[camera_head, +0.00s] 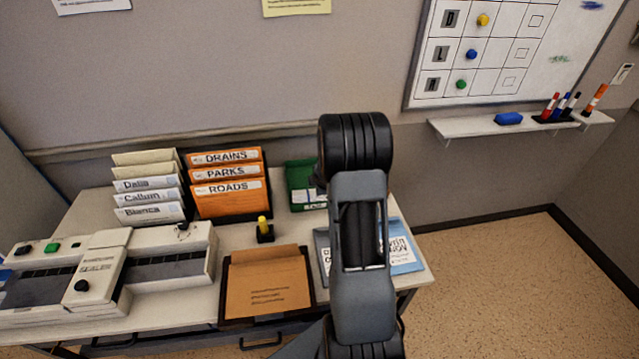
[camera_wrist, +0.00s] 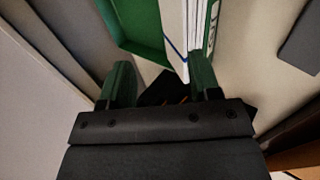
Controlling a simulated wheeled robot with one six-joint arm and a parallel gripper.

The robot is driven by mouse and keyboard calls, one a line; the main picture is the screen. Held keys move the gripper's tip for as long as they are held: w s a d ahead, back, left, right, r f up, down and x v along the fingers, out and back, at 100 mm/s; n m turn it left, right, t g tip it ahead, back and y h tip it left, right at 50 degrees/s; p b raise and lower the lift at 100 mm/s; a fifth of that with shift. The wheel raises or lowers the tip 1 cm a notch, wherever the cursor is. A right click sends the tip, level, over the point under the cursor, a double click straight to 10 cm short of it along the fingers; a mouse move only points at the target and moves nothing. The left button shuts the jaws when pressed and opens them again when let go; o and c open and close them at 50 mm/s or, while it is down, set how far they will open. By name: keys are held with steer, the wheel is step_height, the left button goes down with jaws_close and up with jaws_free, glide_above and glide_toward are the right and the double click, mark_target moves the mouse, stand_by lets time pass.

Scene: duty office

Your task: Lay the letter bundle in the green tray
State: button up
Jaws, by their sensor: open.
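The green tray (camera_head: 303,175) stands at the back of the table, right of the orange folders, partly hidden by my arm. It also shows in the wrist view (camera_wrist: 131,28). A white stack with a blue line, which looks like the letter bundle (camera_wrist: 178,28), lies between green faces there and appears to be inside the tray. Its lower end is close to my right finger; I cannot tell whether they touch. My gripper (camera_wrist: 160,78) is open, with nothing visibly held between its green-looking fingers. In the head view my arm hides the gripper.
Orange folders (camera_head: 228,187) and white name files (camera_head: 150,190) stand left of the tray. A brown folder on a dark board (camera_head: 267,285), a small yellow-topped stand (camera_head: 264,230), blue leaflets (camera_head: 402,250) and a pale machine (camera_head: 100,270) crowd the table.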

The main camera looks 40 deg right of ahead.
steer(key=s+a+r+m, duration=0.3)
steer(key=a+r, duration=0.2)
steer(key=r, duration=0.2)
steer(key=s+a+r+m, duration=0.4)
steer(key=a+r, duration=0.2)
steer(key=r, duration=0.1)
steer(key=s+a+r+m+g+y, duration=0.1)
steer(key=s+a+r+m, duration=0.1)
steer(key=s+a, duration=0.5)
steer(key=s+a+r+m+g+y, duration=0.1)
steer(key=s+a+r+m+y, duration=0.1)
steer(key=s+a, duration=0.6)
steer(key=shift+r+m+g, duration=0.3)
steer(key=shift+r+m, duration=0.2)
steer(key=shift+m, duration=0.4)
steer(key=shift+d, duration=0.1)
